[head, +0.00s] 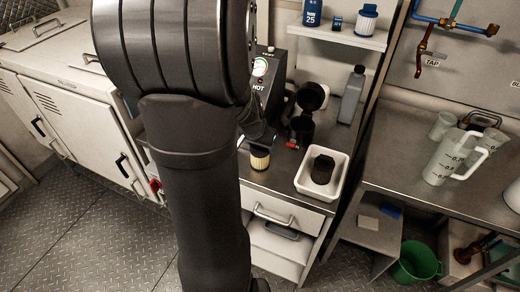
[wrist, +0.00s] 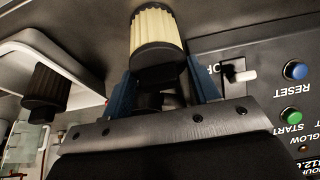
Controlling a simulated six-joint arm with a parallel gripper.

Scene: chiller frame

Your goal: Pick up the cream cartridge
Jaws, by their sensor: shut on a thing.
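The cream cartridge (head: 260,160), a ribbed cylinder with dark end caps, shows just below the end of my arm in the head view, at the counter. It also shows at the top of the wrist view (wrist: 154,35). My gripper (wrist: 160,92) is shut on it, with blue fingers on either side of its dark near cap. In the head view my arm hides most of the gripper. I cannot tell whether the cartridge touches the counter.
A white tray (head: 300,186) holding a black cartridge (head: 323,169) stands to the right. Behind are a black housing (head: 302,130) with a raised lid, a grey bottle (head: 351,95) and a control panel (wrist: 260,85). A shelf (head: 335,35) hangs above.

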